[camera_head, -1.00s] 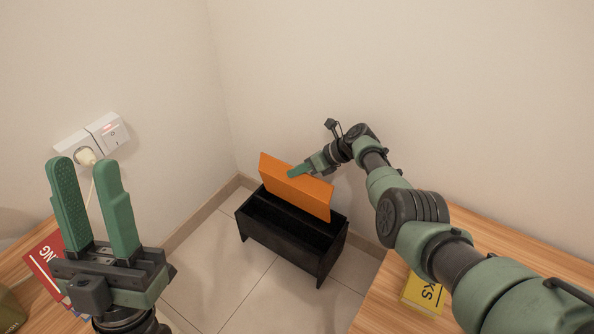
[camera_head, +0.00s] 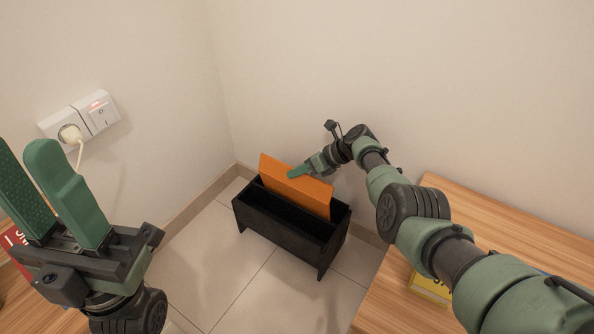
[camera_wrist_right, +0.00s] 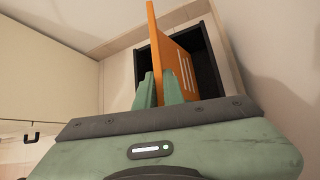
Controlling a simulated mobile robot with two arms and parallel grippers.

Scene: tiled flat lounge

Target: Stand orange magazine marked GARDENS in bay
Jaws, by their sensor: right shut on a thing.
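The orange magazine (camera_head: 293,191) stands upright, slightly slanted, at the black rack (camera_head: 275,231) on the floor. Its lower part is hidden behind the rack's inner divider and appears to be in the rear bay. My right gripper (camera_head: 294,172) is shut on its upper part. In the right wrist view, the magazine (camera_wrist_right: 159,55) rises between the fingers (camera_wrist_right: 158,88), with the dark rack (camera_wrist_right: 206,62) beyond. White lines show on it, but no title is readable. My left gripper (camera_head: 22,150) is open and empty at the left, away from the rack.
A wooden surface (camera_head: 480,225) at right bears a yellow magazine (camera_head: 430,288), partly covered by my right arm. A red magazine (camera_head: 18,250) lies at left behind my left gripper. A wall socket with plug (camera_head: 72,133) is at left. Walls meet behind the rack.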

